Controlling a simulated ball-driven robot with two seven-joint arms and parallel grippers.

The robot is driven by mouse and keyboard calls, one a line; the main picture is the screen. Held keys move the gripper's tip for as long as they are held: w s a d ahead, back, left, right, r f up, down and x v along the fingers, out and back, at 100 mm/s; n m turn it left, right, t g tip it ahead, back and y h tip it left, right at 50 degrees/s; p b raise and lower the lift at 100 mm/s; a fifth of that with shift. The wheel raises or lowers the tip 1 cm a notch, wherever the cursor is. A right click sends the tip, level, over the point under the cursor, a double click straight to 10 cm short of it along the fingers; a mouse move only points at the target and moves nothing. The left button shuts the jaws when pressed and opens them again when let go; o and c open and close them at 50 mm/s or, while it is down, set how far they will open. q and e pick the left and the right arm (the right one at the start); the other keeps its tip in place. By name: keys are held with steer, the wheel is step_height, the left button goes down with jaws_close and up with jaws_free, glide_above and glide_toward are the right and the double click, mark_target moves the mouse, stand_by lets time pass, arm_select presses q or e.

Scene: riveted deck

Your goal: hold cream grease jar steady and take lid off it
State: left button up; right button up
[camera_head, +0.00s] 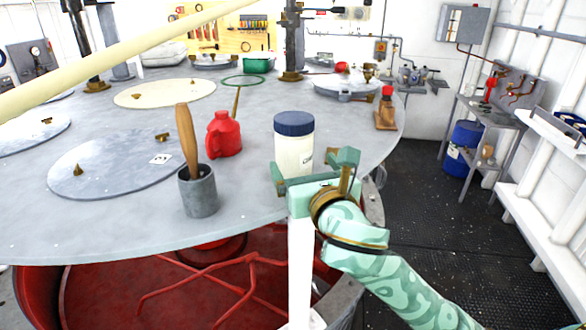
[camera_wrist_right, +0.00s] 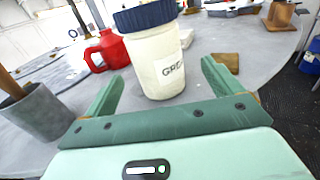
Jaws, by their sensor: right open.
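The cream grease jar (camera_head: 294,153) stands upright on the round grey table, with its dark blue lid (camera_head: 294,123) on top. In the right wrist view the jar (camera_wrist_right: 160,72) stands just beyond and between the fingers, its label facing right, and the lid (camera_wrist_right: 146,16) is cut by the top edge. My right gripper (camera_head: 315,170) is open and empty, at the near side of the jar with a finger to either side. No left gripper shows; a pale beam crosses the upper left of the head view.
A red oil can (camera_head: 224,136) stands left of the jar. A grey pot (camera_head: 198,192) with a wooden-handled tool is nearer. The grey tabletop (camera_head: 245,190) between pot and jar is clear.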

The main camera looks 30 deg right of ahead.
mark_target(294, 151)
steer(key=shift+w+d+r, duration=0.15)
steer(key=shift+w, duration=0.2)
steer(key=shift+w+d+r, duration=0.1)
steer(key=shift+w, duration=0.25)
steer(key=w, duration=0.5)
steer(key=shift+w+d+f, duration=0.1)
steer(key=shift+f, duration=0.1)
steer(key=c, duration=1.3)
